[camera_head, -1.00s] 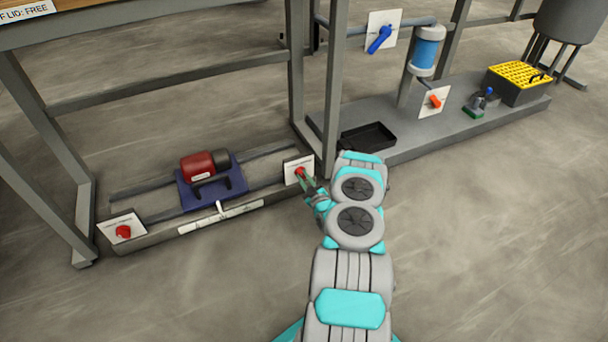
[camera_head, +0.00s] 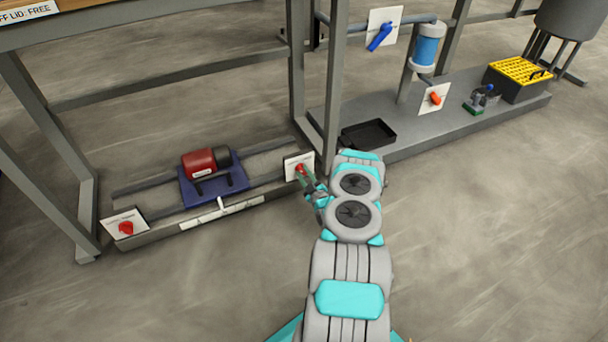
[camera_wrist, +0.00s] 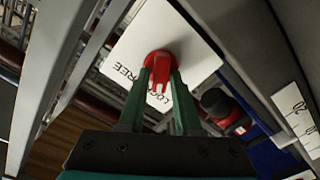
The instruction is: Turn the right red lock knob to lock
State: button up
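The right red lock knob (camera_head: 299,168) sits on a white plate (camera_head: 291,159) at the right end of the low rail frame. My gripper (camera_head: 304,175) is at this knob. In the wrist view, the green fingers of my gripper (camera_wrist: 162,78) stand on both sides of the red knob (camera_wrist: 157,60) and appear to touch its grip bar. The plate (camera_wrist: 195,55) carries the words LOCK and FREE, partly hidden by the fingers. The knob's grip points down in the wrist view, towards the word LOCK. The left red knob (camera_head: 126,228) is on its own plate at the frame's left end.
A red and black motor (camera_head: 205,161) on a blue carriage (camera_head: 232,182) stands on the rails between the knobs. A grey post (camera_head: 334,90) rises close to my arm. A black tray (camera_head: 368,135) lies behind. Open floor is at the right.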

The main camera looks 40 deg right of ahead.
jog(key=shift+o, duration=1.3)
jog(key=v, duration=0.7)
jog(key=shift+s+p, duration=0.3)
jog(key=shift+s, duration=0.1)
jog(key=shift+w, duration=0.1)
